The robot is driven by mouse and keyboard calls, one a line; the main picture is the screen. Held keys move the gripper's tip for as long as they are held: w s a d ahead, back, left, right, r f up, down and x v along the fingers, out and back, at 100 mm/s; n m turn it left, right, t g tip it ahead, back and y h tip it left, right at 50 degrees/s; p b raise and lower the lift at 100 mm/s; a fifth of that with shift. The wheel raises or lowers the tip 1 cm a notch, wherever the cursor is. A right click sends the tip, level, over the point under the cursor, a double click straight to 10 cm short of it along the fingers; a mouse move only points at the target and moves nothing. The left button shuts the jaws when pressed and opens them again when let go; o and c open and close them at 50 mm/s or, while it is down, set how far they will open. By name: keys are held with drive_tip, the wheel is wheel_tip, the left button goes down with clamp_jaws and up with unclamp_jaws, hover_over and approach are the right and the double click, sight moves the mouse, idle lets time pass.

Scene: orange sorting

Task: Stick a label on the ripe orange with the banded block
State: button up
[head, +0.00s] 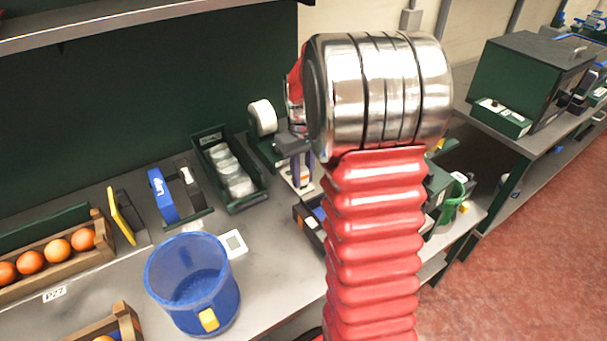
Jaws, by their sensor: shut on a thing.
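My gripper (303,171) points down over the bench, left of my red arm. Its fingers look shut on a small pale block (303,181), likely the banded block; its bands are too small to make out. Several oranges (58,249) lie in a row in a wooden crate (45,277) at the left. Part of another orange (103,339) shows in a second wooden crate (128,325) at the bottom edge. I cannot tell which orange is the ripe one. A white roll (262,117) sits on a green holder behind my gripper.
A blue bucket (192,280) stands at the front. A green tray of round jars (230,175), a blue tape roll (163,196) and a yellow panel (121,216) stand behind it. A dark green box (530,82) is on the right bench. Bare bench shows right of the bucket.

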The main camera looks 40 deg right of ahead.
drive_tip(key=shift+f, duration=0.6)
idle(2.0)
drive_tip(key=shift+r, duration=3.6)
drive_tip(key=shift+s, duration=0.1)
